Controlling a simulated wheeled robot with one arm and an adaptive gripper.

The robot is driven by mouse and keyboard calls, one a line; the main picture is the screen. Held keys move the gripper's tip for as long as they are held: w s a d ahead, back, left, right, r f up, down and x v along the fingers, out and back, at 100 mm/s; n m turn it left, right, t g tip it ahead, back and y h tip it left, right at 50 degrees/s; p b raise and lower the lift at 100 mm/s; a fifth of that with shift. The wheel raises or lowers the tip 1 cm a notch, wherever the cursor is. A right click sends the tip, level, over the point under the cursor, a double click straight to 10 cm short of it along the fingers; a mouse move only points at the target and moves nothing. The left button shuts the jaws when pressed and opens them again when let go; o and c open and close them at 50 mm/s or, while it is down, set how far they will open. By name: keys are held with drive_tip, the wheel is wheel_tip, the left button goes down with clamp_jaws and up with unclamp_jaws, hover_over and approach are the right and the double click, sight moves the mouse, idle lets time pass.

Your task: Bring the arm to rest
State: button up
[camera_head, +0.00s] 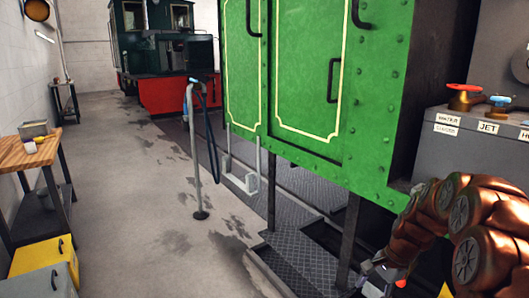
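My copper-coloured arm (470,215) bends in from the right edge and curves down to the left. At its end my gripper (376,283) shows as a small grey shape at the bottom of the picture, with a red spot beside it. It is in front of the dark legs under the green tram body (315,75). Its fingers are too small and partly cut off, so I cannot tell whether they are open or shut. I see nothing clearly held in it.
A grey cabinet (468,150) with labels stands behind my arm, bearing red (464,96) and blue (500,100) valves. A post with a hose (193,150) stands mid-floor. A wooden bench (28,153) and yellow box (42,262) line the left.

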drive_tip(key=s+a+r+n+g+h+p, duration=0.1)
drive_tip(key=s+a+r+n+p, duration=0.35)
drive_tip(key=s+r, duration=0.4)
drive_tip(key=s+a+r+n+p, duration=0.3)
drive_tip(key=s+a+r+p, duration=0.3)
drive_tip(key=r, duration=0.4)
drive_tip(key=s+r+n+h+p, duration=0.1)
drive_tip(key=s+r+p, duration=0.2)
drive_tip(key=s, duration=0.3)
drive_tip(key=s+r+n+p, duration=0.2)
drive_tip(key=s+r+p, duration=0.1)
drive_tip(key=s, duration=0.4)
drive_tip(key=s+r+n+g+h+p, duration=0.1)
drive_tip(key=s+r+n+p, duration=0.1)
drive_tip(key=s, duration=0.4)
wheel_tip(320, 180, up, 2)
drive_tip(key=shift+s+r+h+p, duration=0.25)
drive_tip(key=shift+s+h+p, duration=0.05)
drive_tip(key=shift+p, duration=0.15)
drive_tip(key=shift+d+n, duration=0.1)
drive_tip(key=shift+n, duration=0.15)
drive_tip(key=shift+c, duration=0.3)
